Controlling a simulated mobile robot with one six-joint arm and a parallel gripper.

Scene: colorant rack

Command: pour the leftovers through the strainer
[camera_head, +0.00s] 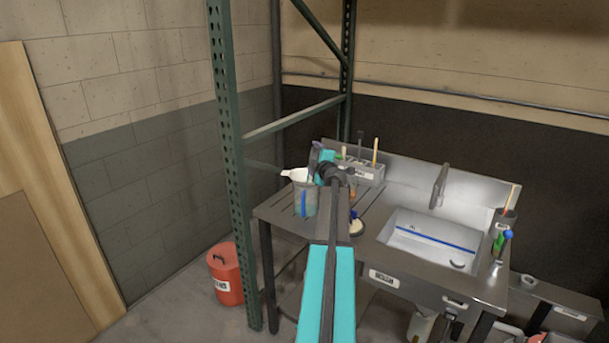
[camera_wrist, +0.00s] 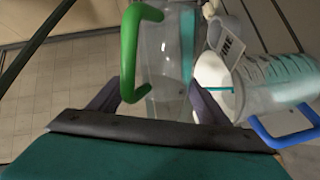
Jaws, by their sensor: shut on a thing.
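My gripper (camera_wrist: 155,98) is shut on a clear jug with a green handle (camera_wrist: 130,45), held between its dark fingers in the wrist view. In the head view my gripper (camera_head: 328,172) is above the left end of the sink bench, and the held jug is mostly hidden behind my arm. A second clear jug (camera_head: 304,200) with a blue handle stands on the bench just left of my gripper. The white strainer (camera_head: 297,175) sits at its mouth. In the wrist view the blue-handled jug (camera_wrist: 275,85) and strainer (camera_wrist: 213,82) are close to the held jug's right side.
A grey holder (camera_head: 365,171) with upright tools stands behind my gripper. The sink basin (camera_head: 425,238) and tap (camera_head: 439,185) are to the right. A green rack post (camera_head: 232,170) rises at the bench's left. A red bin (camera_head: 226,277) stands on the floor.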

